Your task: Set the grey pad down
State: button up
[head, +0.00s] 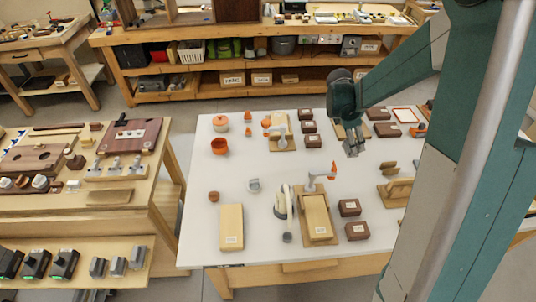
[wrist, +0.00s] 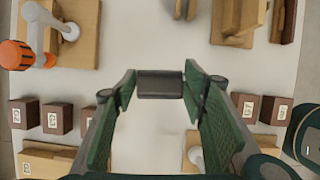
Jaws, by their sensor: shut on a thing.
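The dark grey pad (wrist: 160,86) shows in the wrist view as a short block between the two fingertips. My gripper (wrist: 160,82) is shut on it, with a green finger pressed against each end. In the head view my gripper (head: 353,147) hangs above the right half of the white table, pointing down. The pad is too small to make out clearly there. In the wrist view white table surface shows around and below the pad, so it appears held above the table.
Brown boxes (wrist: 57,118) flank my gripper in the wrist view.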

jog(key=w+a+n+t, duration=0.1)
jog(key=a+n, duration=0.3)
jog(key=a, duration=2)
jog(key=w+a+n+t+y, duration=0.1)
jog(key=w+a+n, duration=0.2)
jog(key=a, duration=2.1)
jog(key=shift+r+n+t, duration=0.15)
jog(key=shift+n+t, duration=0.25)
jog(key=shift+n, duration=0.2)
notch_tip(320, 180, down, 6)
jog(key=shift+b, duration=0.45)
jog(key=shift+f+b, duration=0.3)
jog(key=shift+f, duration=1.7)
jog(key=shift+f, duration=0.2)
jog(key=o, duration=0.9)
